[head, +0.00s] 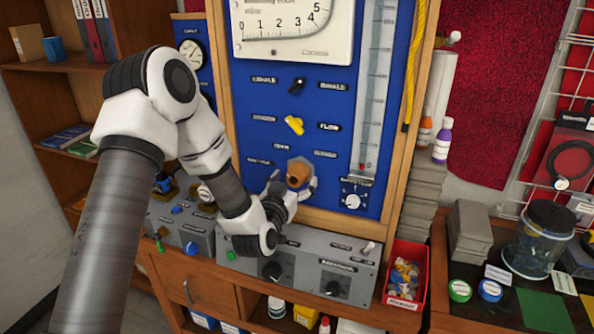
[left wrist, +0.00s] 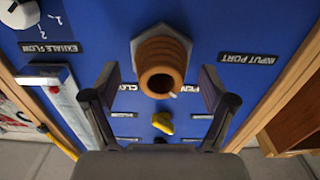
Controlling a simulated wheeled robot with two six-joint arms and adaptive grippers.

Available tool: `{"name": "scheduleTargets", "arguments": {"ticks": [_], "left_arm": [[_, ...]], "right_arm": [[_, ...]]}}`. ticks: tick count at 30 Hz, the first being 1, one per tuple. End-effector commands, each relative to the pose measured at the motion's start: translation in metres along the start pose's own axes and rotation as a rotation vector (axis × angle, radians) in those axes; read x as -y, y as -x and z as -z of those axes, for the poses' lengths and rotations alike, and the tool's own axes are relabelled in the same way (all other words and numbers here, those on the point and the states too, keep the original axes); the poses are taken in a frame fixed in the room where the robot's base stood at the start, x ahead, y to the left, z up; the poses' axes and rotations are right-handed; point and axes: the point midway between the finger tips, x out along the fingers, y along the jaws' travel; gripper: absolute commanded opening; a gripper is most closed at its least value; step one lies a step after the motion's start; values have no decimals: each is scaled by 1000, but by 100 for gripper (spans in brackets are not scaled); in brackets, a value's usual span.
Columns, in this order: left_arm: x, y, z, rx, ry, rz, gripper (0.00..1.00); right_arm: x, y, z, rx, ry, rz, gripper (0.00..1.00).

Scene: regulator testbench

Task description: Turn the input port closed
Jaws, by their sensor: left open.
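The input port is a copper-brown ribbed round fitting (head: 298,171) on a grey hexagonal base, low on the blue panel. It also shows in the left wrist view (left wrist: 160,65), its hollow end facing the camera, beside an upside-down INPUT PORT label (left wrist: 248,58). My left gripper (head: 292,187) is open close to the fitting. In the left wrist view the two fingers (left wrist: 162,88) stand apart, one on each side of the fitting, with gaps visible between. I cannot tell how deep the fitting is between them. My right gripper is not in view.
A yellow lever (head: 293,125) and a black knob (head: 297,85) sit above the port on the blue panel (head: 262,105). A white dial (head: 352,200) is at right. A grey control box (head: 300,262) stands below, beside a red bin (head: 405,275).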

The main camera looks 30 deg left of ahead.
Motion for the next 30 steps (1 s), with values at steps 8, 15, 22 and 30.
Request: {"name": "scheduleTargets", "arguments": {"ticks": [8, 15, 22, 30], "left_arm": [[0, -18, -1, 2, 1, -1, 84], [0, -18, -1, 2, 1, -1, 38], [0, -18, -1, 2, 0, -1, 23], [0, -18, 0, 1, -45, -1, 23]], "right_arm": [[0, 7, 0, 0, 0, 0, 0], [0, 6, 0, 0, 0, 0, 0], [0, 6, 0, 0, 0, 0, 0], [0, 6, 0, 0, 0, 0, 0]]}}
